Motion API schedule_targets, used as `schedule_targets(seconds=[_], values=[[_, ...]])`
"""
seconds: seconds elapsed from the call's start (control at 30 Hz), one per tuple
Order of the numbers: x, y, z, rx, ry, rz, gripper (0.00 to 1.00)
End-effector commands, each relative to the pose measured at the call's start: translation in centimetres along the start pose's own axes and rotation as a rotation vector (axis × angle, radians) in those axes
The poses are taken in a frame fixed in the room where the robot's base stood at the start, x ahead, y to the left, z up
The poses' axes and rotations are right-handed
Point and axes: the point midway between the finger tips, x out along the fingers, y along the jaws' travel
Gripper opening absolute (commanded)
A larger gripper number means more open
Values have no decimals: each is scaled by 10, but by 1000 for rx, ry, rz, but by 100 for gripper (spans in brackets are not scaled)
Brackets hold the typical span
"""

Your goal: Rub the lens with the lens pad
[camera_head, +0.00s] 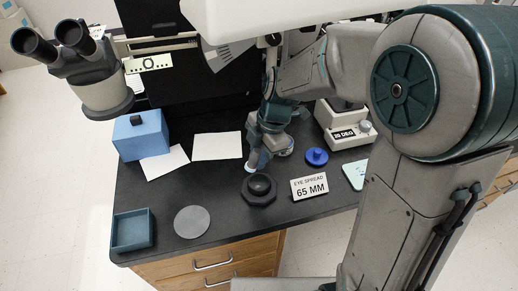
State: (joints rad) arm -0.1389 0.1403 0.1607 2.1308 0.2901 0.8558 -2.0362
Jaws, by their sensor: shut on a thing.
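A dark, domed round piece, which looks like the lens (260,184), sits in a black angular holder (254,199) near the front of the black table. My gripper (257,157) points down just behind the lens. It is shut on a small pale piece, which looks like the lens pad (250,168). The pad is close to the back edge of the lens and holder; I cannot tell whether it touches. My gripper's fingers are small and partly hidden by the arm.
A sign reading "EYE SPREAD 65 MM" (310,187) and a blue knobbed disc (317,157) stand to the right. A grey disc (192,222), an open teal tray (132,231), a blue box (140,136) and white sheets (217,147) lie left. Microscope eyepieces (75,40) overhang the back left.

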Motion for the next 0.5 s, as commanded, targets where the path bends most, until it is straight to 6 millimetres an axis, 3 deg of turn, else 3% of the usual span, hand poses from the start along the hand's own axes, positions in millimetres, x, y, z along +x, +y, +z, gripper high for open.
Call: schedule_targets(seconds=[0.5], values=[[48, -6, 15, 9, -1, 1, 0]])
